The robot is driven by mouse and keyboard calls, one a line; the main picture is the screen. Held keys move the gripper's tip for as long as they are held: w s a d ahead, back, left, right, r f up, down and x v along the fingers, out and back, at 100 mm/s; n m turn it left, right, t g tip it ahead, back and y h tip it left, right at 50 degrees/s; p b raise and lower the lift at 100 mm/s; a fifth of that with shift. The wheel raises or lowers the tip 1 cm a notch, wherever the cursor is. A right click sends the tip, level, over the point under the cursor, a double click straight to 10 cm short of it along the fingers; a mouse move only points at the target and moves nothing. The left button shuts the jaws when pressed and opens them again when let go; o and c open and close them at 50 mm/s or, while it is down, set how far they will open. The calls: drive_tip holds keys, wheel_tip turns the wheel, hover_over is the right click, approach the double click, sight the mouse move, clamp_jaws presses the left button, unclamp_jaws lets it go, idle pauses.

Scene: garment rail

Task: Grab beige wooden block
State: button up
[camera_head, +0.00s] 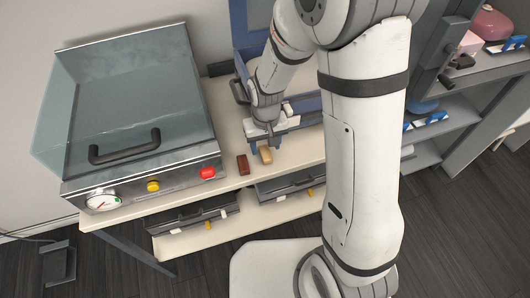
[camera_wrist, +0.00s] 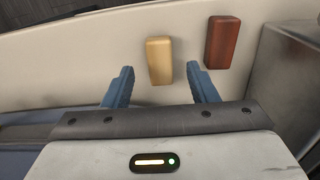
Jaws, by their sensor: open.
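The beige wooden block (camera_wrist: 159,61) lies on the pale tabletop in the wrist view, just beyond my gripper (camera_wrist: 160,84). The block sits past the fingertips, roughly in line with the gap and a little nearer the right finger. In the head view the beige block (camera_head: 265,155) lies on the table close to my gripper (camera_head: 268,145), which is pointing down at it. Whether a finger touches the block cannot be told.
A reddish-brown block (camera_wrist: 222,42) lies just right of the beige one in the wrist view. A metal machine (camera_head: 140,110) with a glass lid, handle and knobs stands beside them. Trays (camera_head: 195,217) sit below the tabletop (camera_head: 228,110). Shelves (camera_head: 455,95) stand at the right.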

sight(265, 152)
drive_tip(key=shift+w+f, duration=0.1)
drive_tip(key=shift+f, duration=1.4)
drive_tip(key=shift+a, duration=0.1)
drive_tip(key=c, duration=1)
